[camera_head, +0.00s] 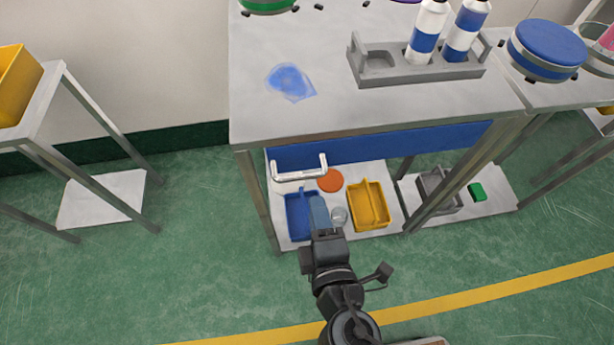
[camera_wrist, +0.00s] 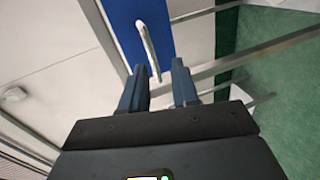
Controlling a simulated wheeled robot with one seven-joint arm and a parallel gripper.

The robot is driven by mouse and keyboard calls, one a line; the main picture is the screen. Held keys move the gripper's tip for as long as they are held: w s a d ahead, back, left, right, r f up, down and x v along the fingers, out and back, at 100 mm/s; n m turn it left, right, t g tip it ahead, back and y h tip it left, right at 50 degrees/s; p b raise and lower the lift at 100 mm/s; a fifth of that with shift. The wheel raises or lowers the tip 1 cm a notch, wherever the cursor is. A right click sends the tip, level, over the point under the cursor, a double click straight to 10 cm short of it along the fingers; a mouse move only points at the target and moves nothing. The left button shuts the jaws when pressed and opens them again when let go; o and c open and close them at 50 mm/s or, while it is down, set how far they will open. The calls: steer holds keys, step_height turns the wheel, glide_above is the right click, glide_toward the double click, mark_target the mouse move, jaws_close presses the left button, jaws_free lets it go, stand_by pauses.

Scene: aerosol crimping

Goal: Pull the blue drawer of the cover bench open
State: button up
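The blue drawer (camera_head: 400,143) sits under the top of the cover bench (camera_head: 330,115), and its front looks flush with the bench. Its pale bar handle (camera_head: 300,173) is on the left part of the front. In the wrist view the blue drawer front (camera_wrist: 130,20) and the handle (camera_wrist: 147,45) lie ahead of my gripper. My gripper (camera_head: 318,200) is in front of the bench, just below and right of the handle in the head view. Its fingers (camera_wrist: 158,68) are apart and empty. The handle's near end shows between them, but I cannot tell the depth gap.
The lower shelf holds a blue bin (camera_head: 297,222), a yellow bin (camera_head: 370,205) and an orange disc (camera_head: 330,180). A grey rack (camera_head: 400,75) with bottles and a blue cloth (camera_head: 290,81) lie on top.

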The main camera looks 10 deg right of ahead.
mark_target(302, 176)
steer(key=shift+n+t, duration=0.3)
steer(key=shift+a+r+p+x, duration=0.15)
steer(key=shift+a+r+x, duration=0.1)
steer(key=shift+x, duration=1.25)
steer(key=shift+a+r+p+x, duration=0.1)
steer(key=shift+a+p+x, duration=0.1)
steer(key=shift+x, duration=1.3)
steer(key=shift+a+r+p+x, duration=0.1)
steer(key=shift+a+r+x, duration=0.15)
steer(key=shift+x, duration=1.25)
steer(key=shift+c, duration=0.4)
jaws_close()
steer(key=shift+f, duration=0.1)
